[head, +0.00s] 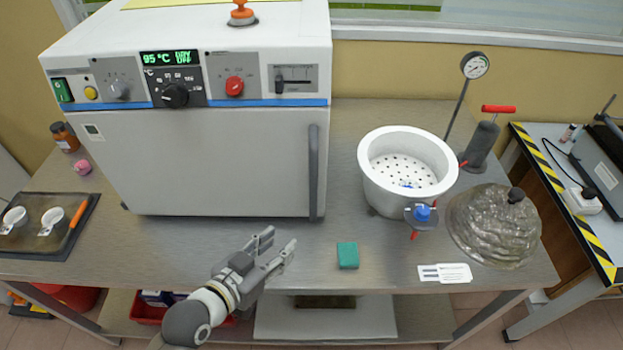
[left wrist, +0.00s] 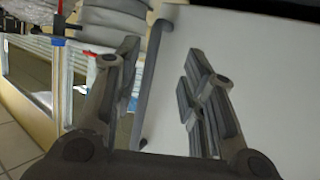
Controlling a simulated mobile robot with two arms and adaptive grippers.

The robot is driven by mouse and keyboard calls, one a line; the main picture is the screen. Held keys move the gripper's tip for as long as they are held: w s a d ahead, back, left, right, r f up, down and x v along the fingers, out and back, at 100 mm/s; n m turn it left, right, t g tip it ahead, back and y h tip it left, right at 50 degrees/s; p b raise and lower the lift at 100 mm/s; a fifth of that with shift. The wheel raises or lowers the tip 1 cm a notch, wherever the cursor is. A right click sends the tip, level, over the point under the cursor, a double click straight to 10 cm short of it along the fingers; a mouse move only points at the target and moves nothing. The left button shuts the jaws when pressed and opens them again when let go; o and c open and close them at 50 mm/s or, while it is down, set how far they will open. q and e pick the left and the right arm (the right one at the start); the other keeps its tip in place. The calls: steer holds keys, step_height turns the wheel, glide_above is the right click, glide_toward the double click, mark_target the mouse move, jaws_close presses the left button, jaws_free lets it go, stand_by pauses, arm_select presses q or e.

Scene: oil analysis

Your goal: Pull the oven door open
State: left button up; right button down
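The white oven stands on the metal table, and its grey-white door (head: 205,165) is shut. The dark vertical door handle (head: 313,172) runs along the door's right side. In the left wrist view the handle (left wrist: 151,85) shows beyond and between the two fingers, with the door face (left wrist: 255,55) to its right. My left gripper (head: 279,246) is open and empty, in front of the door and below and left of the handle's lower end. The left gripper's fingers (left wrist: 160,85) are apart and no contact with the handle shows. My right gripper is not in view.
A white perforated pot (head: 372,185) stands right of the oven, with a pump and gauge (head: 475,66) behind it. A green block (head: 347,255) and a white card (head: 445,273) lie near the front edge. A tray (head: 75,225) is at left.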

mark_target(310, 184)
arm_select(q)
step_height(310, 184, up, 8)
steer(key=w+d+r+t+h, duration=0.1)
steer(key=w+d+t+h, duration=0.1)
steer(key=w+t, duration=0.1)
steer(key=p+x, duration=0.1)
steer(key=x, duration=0.3)
steer(key=p+x, duration=0.1)
steer(key=x, duration=0.4)
steer(key=shift+w+d+f+p, duration=0.1)
steer(key=shift+d+f+p, duration=0.1)
steer(key=shift+d+p, duration=0.2)
jaws_close()
